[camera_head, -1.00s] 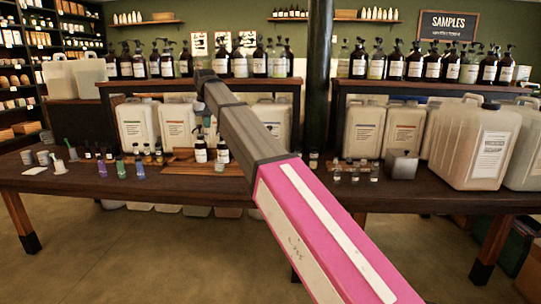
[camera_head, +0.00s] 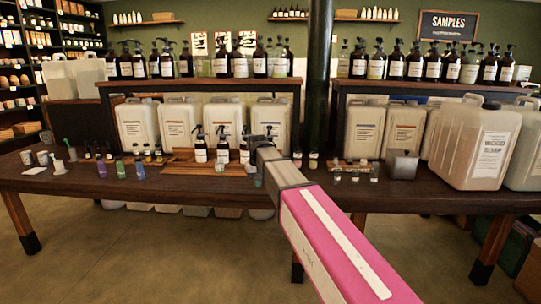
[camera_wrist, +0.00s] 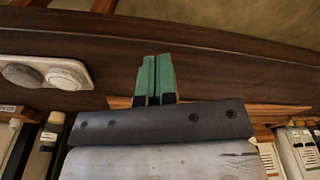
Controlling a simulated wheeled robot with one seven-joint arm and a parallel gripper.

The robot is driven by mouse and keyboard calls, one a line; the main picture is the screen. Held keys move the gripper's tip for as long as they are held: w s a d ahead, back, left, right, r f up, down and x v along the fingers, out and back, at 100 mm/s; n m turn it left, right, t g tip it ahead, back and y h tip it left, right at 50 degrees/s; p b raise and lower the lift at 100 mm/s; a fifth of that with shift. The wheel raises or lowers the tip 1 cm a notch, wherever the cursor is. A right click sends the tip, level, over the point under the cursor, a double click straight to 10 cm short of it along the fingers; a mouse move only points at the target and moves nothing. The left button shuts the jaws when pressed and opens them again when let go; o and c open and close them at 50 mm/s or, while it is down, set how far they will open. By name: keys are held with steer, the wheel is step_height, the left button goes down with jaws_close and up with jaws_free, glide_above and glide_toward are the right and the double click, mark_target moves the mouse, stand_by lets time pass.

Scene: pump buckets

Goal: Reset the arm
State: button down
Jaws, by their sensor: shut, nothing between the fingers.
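My arm, pink and white with a grey end section, reaches from the lower right of the head view toward the dark wooden table (camera_head: 130,187). Its far end is in front of the table's middle, and my gripper cannot be made out there. In the wrist view my gripper (camera_wrist: 154,77) shows two green fingers pressed together, shut and empty. Beyond the fingers is a dark wooden surface (camera_wrist: 220,70) with its edge, and floor above that in the picture.
Pump bottles (camera_head: 200,150) stand on a wooden tray (camera_head: 180,168) near the arm's end. Small glass jars (camera_head: 354,176) and a metal box (camera_head: 402,165) are to the right. Large white canisters (camera_head: 474,148) line the table. The floor (camera_head: 130,250) in front is clear.

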steer(key=s+d+f+m+g, duration=0.1)
steer(key=s+d+f+m, duration=0.2)
steer(key=s+d+f, duration=1.9)
step_height(320, 180, down, 3)
steer(key=d, duration=0.2)
steer(key=shift+s+d+r, duration=0.15)
steer(key=shift+d+r, duration=0.05)
steer(key=shift+d, duration=0.15)
